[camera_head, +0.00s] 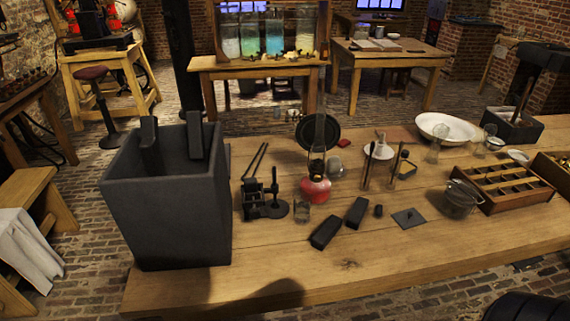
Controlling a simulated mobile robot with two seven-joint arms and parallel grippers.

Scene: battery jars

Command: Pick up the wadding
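I cannot pick out the wadding for sure. Small pale items that could be it, or hold it, stand at the right back of the wooden table (350,262). They are a glass vessel with a pale rim (495,144), a clear glass (433,155) and a small white dish (379,151). Their contents are too small to tell. Neither of my grippers shows in the head view.
A large dark open box (168,222) stands at the table's left, two dark blocks at its rim. A red-based lamp (315,188), dark blocks (325,232), a metal pot (459,199), a compartment tray (500,190) and a white basin (447,128) stand rightward. The front strip is clear.

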